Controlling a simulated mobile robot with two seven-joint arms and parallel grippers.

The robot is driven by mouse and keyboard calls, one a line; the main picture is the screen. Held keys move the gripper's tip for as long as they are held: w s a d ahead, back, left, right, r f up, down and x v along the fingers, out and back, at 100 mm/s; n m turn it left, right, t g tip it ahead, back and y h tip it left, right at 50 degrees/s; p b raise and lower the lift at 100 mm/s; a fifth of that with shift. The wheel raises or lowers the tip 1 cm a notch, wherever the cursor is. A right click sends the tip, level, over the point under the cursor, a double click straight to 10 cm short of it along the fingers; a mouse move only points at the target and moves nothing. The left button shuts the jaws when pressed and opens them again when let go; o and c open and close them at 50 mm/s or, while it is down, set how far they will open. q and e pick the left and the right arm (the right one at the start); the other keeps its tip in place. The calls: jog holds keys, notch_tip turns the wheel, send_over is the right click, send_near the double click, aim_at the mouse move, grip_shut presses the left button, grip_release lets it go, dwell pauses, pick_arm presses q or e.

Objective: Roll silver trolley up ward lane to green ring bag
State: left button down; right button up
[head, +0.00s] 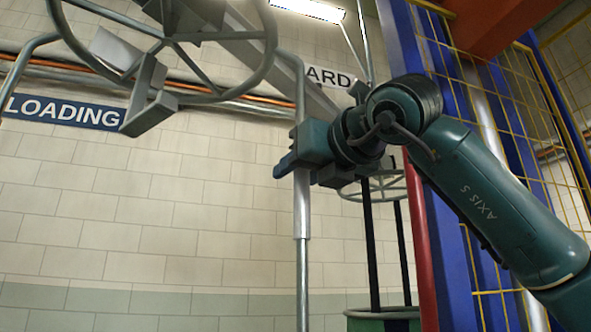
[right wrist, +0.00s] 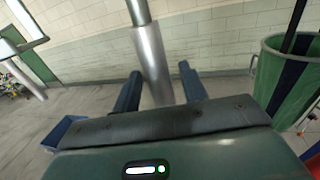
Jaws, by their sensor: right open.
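My right gripper (head: 287,165) is at the rod's upper sleeve. In the right wrist view the sleeve (right wrist: 152,62) stands between or just beyond the two blue fingers of the open gripper (right wrist: 161,75), with gaps on both sides. A green bag (head: 385,314) hangs on dark straps under a grey ring (head: 380,187); the bag also shows in the right wrist view (right wrist: 278,72). My left gripper is out of view.
A large grey ring frame (head: 268,40) hangs at upper left. A LOADING sign (head: 66,112) and a partly hidden sign ending in ARD (head: 330,77) are on the wall. Blue posts and yellow mesh (head: 480,80) stand at right. The floor (right wrist: 90,120) looks clear near the rod.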

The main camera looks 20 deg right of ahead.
jog(key=shift+x, duration=1)
grip_shut()
